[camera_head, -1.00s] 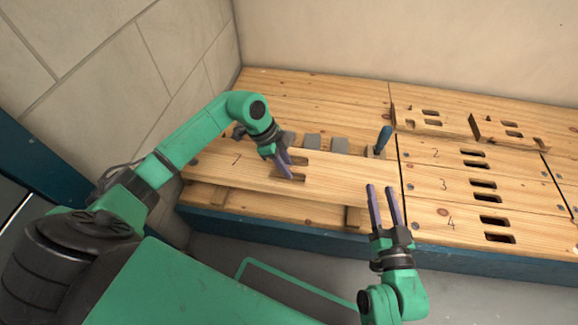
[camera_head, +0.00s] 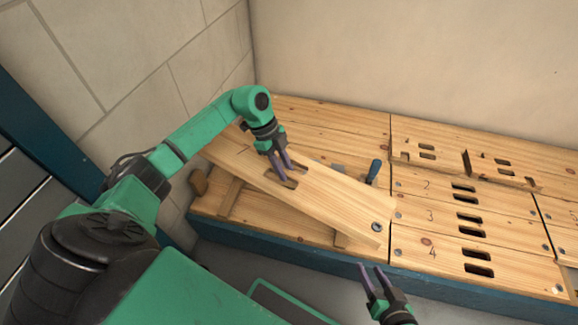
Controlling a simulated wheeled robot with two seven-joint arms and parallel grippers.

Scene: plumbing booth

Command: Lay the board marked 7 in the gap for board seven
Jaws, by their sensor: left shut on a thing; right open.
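The long wooden board (camera_head: 335,203) lies slanted over the left section of the planked platform, its right end nearer the front. Its number cannot be read clearly now; a 7 showed near its left end earlier. My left gripper (camera_head: 286,177) is shut on it at the two hand slots. Below the board the gap is partly uncovered, showing a crosspiece (camera_head: 229,198) and a lower plank (camera_head: 285,225). The far part of the gap is hidden by the board. My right gripper (camera_head: 372,270) is open and empty, in front of the blue front edge.
Boards marked 2 (camera_head: 427,186), 3 (camera_head: 430,215) and 4 (camera_head: 434,252) lie flat to the right. A blue-handled tool (camera_head: 373,171) stands behind the board, near small grey pieces (camera_head: 338,168). A tiled wall is at left.

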